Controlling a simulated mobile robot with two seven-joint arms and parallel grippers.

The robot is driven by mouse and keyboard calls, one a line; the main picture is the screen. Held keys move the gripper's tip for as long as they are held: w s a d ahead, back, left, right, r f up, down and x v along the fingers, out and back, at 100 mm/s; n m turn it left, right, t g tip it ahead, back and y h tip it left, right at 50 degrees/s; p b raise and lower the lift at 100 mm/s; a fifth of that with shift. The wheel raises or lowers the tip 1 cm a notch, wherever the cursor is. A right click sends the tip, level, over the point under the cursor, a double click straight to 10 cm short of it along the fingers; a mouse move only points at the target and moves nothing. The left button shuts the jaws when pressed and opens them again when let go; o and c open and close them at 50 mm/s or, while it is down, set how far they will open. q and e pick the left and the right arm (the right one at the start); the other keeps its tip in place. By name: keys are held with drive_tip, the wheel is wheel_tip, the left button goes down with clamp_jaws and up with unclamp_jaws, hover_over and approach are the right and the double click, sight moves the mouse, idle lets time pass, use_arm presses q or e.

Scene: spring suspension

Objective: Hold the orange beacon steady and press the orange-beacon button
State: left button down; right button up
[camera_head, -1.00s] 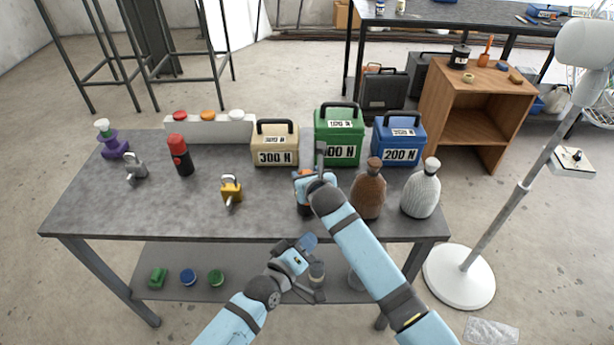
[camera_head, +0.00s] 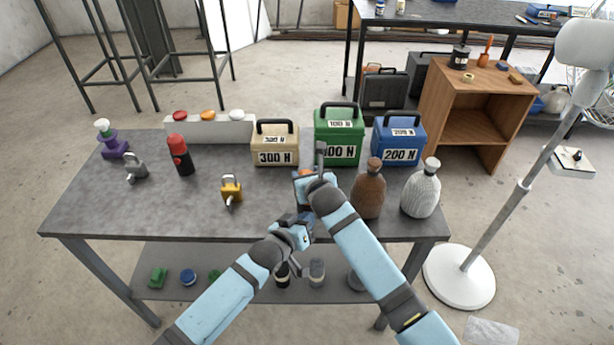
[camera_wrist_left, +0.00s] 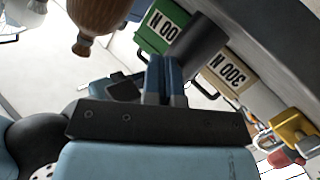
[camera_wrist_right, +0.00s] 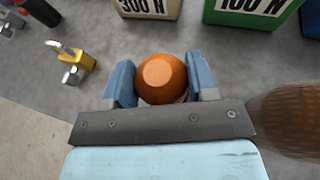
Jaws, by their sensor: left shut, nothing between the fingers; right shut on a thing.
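The orange beacon (camera_wrist_right: 162,75) is a rounded orange cap with a flat round top, held between the fingers of my right gripper (camera_wrist_right: 162,85). In the head view my right gripper (camera_head: 312,178) is over the table's front right part, and its arm mostly hides the beacon. My left gripper (camera_head: 303,222) is shut and empty at the table's front edge, just below the right gripper. Its closed fingers (camera_wrist_left: 165,80) show in the left wrist view, close to a dark grey part I cannot identify. An orange button (camera_head: 208,115) sits on a white box at the table's back.
Red (camera_head: 180,115) and white (camera_head: 236,115) buttons flank the orange one. Tan (camera_head: 274,145), green (camera_head: 338,135) and blue (camera_head: 398,140) weights stand behind the grippers. A brown bottle (camera_head: 369,192) is close right. A yellow padlock (camera_head: 231,190) is left; table surface around it is clear.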

use_arm(q)
drive_tip(key=shift+w, duration=0.9)
drive_tip(key=shift+w, duration=0.1)
idle(1.3)
drive_tip(key=shift+w, duration=0.35)
idle(0.4)
drive_tip(key=shift+s, duration=0.15)
drive_tip(key=shift+s+r, duration=0.1)
drive_tip(key=shift+s, duration=0.2)
drive_tip(key=s, duration=0.6)
idle(0.3)
